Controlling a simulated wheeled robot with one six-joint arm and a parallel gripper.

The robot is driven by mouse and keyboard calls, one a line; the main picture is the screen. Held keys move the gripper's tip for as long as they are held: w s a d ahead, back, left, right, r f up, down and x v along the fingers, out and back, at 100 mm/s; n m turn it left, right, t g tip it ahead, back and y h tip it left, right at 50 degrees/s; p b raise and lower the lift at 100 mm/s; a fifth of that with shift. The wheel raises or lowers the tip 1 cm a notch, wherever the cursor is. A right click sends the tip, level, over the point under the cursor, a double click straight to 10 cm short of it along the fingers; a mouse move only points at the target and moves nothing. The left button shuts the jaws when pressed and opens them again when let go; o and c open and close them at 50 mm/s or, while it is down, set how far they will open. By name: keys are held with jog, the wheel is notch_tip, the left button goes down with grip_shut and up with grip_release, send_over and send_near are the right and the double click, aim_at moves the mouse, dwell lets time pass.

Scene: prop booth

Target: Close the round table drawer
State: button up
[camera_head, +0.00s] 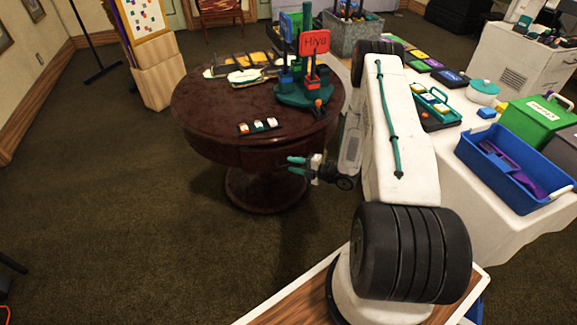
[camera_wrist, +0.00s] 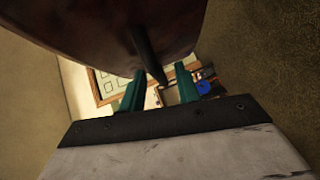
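The round table (camera_head: 210,112) is dark reddish-brown with a glossy top and a thick pedestal base. No drawer front can be made out on its visible side in the head view. My gripper (camera_head: 291,165) is just below the table's right front edge, with its teal fingers pointing left and apart. In the wrist view, the fingers of my gripper (camera_wrist: 159,92) are spread with nothing held between them. A dark curved part of the round table (camera_wrist: 85,30) fills the top of that view. A dark narrow piece (camera_wrist: 150,55) sticks down toward the fingers; I cannot tell what it is.
On the round table stand a teal stand with signs (camera_head: 305,92), several small blocks (camera_head: 258,126) and flat items (camera_head: 245,75). A white table (camera_head: 470,205) with a blue tray (camera_head: 500,178) is right of my arm. The carpet (camera_head: 110,210) at left is clear.

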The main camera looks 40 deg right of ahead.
aim_at(287, 155)
jog(key=shift+x, duration=0.8)
grip_shut()
jog(key=shift+w+d, duration=0.25)
jog(key=shift+w, duration=0.6)
jog(key=shift+w+d, duration=0.25)
jog(key=shift+w, duration=0.55)
jog(key=shift+w+d+r, duration=0.1)
jog(key=shift+w+d, duration=0.05)
jog(key=shift+w, duration=0.2)
grip_release()
jog(key=shift+w+r, duration=0.1)
